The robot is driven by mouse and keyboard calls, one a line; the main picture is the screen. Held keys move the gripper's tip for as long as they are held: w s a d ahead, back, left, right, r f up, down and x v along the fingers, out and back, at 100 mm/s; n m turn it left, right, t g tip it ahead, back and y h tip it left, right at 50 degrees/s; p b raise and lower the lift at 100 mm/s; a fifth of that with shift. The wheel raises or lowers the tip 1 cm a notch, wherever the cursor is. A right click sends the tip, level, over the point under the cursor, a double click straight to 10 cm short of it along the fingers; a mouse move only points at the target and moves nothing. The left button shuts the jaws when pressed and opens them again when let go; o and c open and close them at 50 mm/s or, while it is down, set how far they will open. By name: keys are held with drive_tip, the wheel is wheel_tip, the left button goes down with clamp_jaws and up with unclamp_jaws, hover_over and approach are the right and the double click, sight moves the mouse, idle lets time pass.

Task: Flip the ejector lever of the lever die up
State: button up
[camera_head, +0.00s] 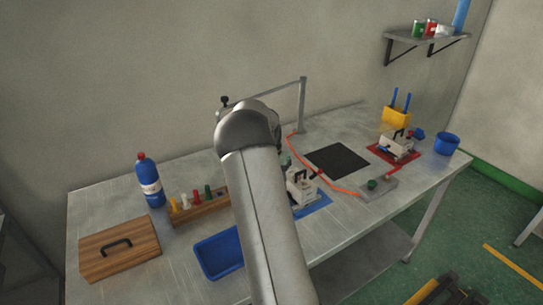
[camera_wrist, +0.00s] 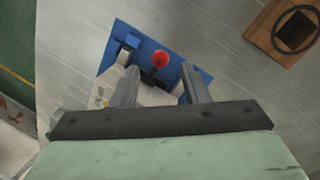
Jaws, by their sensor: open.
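The lever die is a pale block (camera_head: 300,188) on a blue mat (camera_head: 318,207), partly hidden behind my arm in the head view. In the wrist view its lever shows as a red ball knob (camera_wrist: 160,58) on a short dark stem, over the blue mat (camera_wrist: 118,40). My gripper (camera_wrist: 160,69) is open, with one finger on each side of the knob as seen from the wrist. I see no contact, and the height gap cannot be told. The lower part of the die is hidden by the fingers and gripper body. My gripper is mostly hidden in the head view.
A second die (camera_head: 395,146) stands on a red mat at the right. A black pad (camera_head: 337,159) and an orange cable (camera_head: 343,190) lie between.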

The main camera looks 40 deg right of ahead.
drive_tip(key=v, duration=1.3)
drive_tip(key=shift+r+b, duration=0.3)
drive_tip(key=shift+b, duration=0.15)
